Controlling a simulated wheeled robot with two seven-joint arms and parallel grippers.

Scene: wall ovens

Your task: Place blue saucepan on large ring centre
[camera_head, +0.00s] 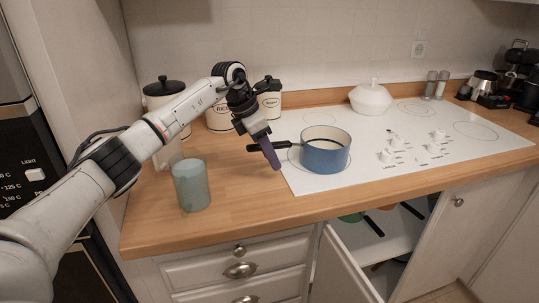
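The blue saucepan (325,156) stands upright on the left front part of the white hob (428,157). Its black handle (285,145) points left, past the hob's left edge. My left gripper (271,155) reaches down at the handle, with a purple finger crossing in front of it and the handle's end showing on the far side. The other finger is hidden, so its grip on the handle is unclear. Ring outlines show at the back left (319,118), the back right (413,107) and the right (475,130). The saucepan covers the hob beneath it. My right gripper is out of view.
A glass tumbler (191,186) stands on the wooden counter (234,204) below my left arm. Canisters stand behind the arm. A white lidded dish (370,100) sits at the back of the hob, and knobs (396,140) stand in its middle.

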